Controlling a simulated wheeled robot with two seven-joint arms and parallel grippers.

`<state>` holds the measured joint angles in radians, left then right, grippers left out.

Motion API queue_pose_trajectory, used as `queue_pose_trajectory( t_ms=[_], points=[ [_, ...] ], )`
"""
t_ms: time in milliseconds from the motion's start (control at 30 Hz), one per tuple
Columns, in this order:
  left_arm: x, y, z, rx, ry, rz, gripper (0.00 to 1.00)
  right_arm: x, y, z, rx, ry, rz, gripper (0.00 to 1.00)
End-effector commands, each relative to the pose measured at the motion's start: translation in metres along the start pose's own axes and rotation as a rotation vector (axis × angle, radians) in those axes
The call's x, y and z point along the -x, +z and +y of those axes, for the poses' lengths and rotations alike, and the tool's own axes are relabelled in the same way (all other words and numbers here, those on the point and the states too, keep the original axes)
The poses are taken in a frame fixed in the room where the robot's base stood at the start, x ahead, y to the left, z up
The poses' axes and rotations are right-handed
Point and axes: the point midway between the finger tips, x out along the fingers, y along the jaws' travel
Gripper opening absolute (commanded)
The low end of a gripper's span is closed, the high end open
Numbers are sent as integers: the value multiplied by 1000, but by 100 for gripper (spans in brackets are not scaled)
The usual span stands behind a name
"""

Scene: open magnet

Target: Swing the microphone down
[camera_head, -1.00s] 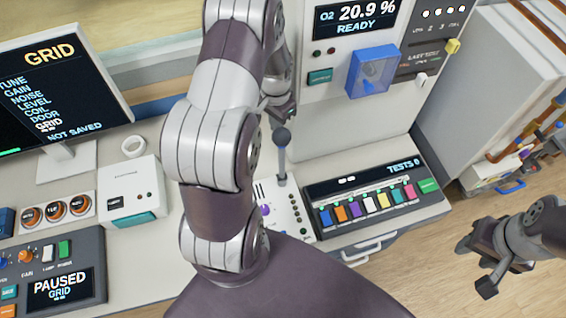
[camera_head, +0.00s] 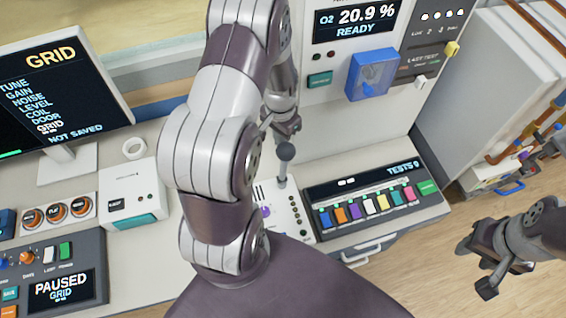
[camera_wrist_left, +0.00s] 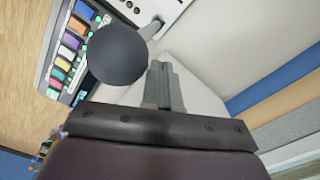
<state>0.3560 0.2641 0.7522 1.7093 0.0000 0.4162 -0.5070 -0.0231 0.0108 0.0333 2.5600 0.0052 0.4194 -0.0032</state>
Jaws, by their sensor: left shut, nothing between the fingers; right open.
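The microphone is a dark grey ball head (camera_head: 285,151) on a pale stalk that rises from a white panel with knobs. It leans only slightly in the head view. In the left wrist view the ball (camera_wrist_left: 117,54) is large and close, beside the fingers. My left gripper (camera_head: 289,128) is just behind and above the ball, touching or nearly so; I cannot tell which. Its fingers (camera_wrist_left: 163,86) are shut together with nothing between them. My right gripper (camera_head: 475,268) is open and empty at the lower right, over the floor, far from the microphone.
A console with coloured keys (camera_head: 370,205) stands right of the microphone. A tall panel with an oxygen display (camera_head: 357,18) and a blue box (camera_head: 372,74) stands behind. A monitor (camera_head: 55,80), white box (camera_head: 132,193) and control unit (camera_head: 50,270) are at the left.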

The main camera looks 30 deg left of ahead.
Motion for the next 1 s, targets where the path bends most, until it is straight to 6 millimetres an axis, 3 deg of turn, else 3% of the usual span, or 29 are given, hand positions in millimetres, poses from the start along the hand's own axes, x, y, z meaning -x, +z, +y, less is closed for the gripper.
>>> queue_pose_trajectory(
  t_ms=[1000],
  points=[
    [-8,15,26,-1,0,-1,0,1,0,0,0,0,0,43]
  ],
)
